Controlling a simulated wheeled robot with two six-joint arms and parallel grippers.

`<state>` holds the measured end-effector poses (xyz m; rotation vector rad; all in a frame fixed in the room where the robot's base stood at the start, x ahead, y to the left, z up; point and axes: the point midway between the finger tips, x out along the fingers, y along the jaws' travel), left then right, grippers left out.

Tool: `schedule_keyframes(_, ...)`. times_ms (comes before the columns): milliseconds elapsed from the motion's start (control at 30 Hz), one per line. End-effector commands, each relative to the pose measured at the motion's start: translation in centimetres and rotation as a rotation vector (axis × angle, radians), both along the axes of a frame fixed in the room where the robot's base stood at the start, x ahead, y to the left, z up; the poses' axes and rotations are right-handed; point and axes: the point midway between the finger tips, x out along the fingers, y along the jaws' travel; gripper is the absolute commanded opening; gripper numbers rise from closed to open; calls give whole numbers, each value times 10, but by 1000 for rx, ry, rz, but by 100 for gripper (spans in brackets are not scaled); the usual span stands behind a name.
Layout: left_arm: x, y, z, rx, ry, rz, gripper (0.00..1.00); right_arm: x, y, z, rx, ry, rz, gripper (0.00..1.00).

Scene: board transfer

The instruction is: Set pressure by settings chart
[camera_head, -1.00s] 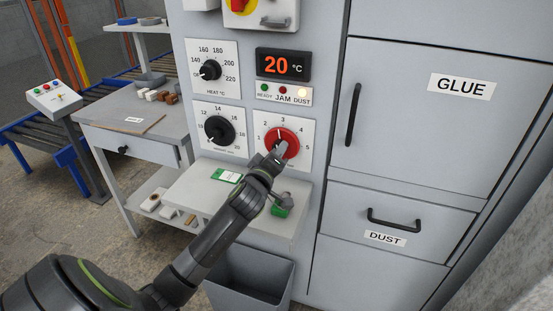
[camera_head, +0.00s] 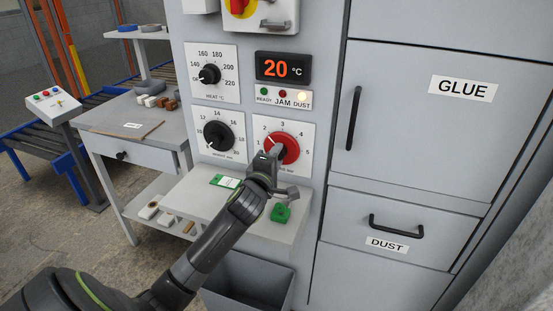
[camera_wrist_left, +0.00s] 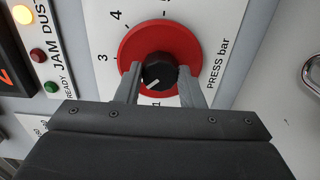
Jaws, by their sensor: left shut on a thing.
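The pressure dial (camera_head: 290,138) is a red disc on a white plate marked 1 to 5, on the grey machine front. My left gripper (camera_head: 274,152) is at the dial. In the wrist view the two fingers (camera_wrist_left: 159,82) stand on either side of the black knob, shut on it. The knob's white mark points to the lower left there, near the 1 and towards where a finger hides the scale. My right gripper is out of view.
The heat dial (camera_head: 209,74) and another black dial (camera_head: 217,136) are left of the display (camera_head: 283,67), which reads 20 °C. The dust lamp (camera_head: 303,97) glows.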

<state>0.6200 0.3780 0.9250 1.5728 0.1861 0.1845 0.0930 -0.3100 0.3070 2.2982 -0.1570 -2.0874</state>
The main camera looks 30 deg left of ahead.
Motion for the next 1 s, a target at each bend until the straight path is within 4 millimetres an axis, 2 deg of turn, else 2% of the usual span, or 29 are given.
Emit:
schedule_keyframes(433,0,0,-1,-11,0,1,12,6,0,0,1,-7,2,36)
schedule_keyframes(467,0,0,-1,-11,0,1,36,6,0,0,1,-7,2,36)
schedule_keyframes(600,0,0,-1,-10,1,1,54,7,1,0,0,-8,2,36)
schedule_keyframes(1000,-5,-1,-1,-10,-1,0,56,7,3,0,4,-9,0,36)
